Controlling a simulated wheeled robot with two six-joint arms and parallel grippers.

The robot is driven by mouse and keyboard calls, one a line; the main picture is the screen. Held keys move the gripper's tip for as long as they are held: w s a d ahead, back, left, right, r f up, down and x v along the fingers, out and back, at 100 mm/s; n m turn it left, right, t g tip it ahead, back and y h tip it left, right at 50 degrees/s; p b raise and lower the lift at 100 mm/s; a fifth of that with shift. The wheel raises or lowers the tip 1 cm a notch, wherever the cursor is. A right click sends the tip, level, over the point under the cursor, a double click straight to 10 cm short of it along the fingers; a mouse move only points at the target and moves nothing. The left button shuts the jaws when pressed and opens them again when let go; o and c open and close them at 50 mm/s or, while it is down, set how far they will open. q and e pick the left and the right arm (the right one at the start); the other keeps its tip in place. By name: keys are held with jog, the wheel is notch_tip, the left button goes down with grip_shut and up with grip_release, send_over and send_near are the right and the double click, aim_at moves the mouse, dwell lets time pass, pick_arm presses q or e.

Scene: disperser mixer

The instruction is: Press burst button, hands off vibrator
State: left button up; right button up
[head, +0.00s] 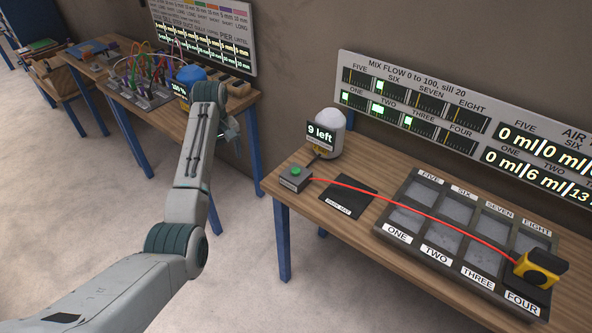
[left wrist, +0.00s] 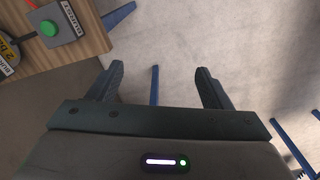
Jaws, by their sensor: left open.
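The burst button is a green cap on a small grey box (head: 296,176) at the near left corner of the right-hand table. It also shows at the upper left of the left wrist view (left wrist: 60,22). The vibrator (head: 540,268), a yellow and black block, sits at the FOUR cell of the mould tray, with a red cable running from the button box. My left gripper (head: 234,131) is open and empty, left of and apart from the button, partly hidden by its wrist. Its two fingers show apart over the floor in the left wrist view (left wrist: 160,85). My right gripper is not in view.
A white-domed canister (head: 329,127) with a "9 left" display stands behind the button. A dark mat (head: 349,197) lies between button and mould tray (head: 425,247). A second table with coloured cables (head: 145,80) and a blue-lidded container (head: 190,74) stands left, across a floor gap.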

pick_arm(q)
grip_shut()
dwell(1.4)
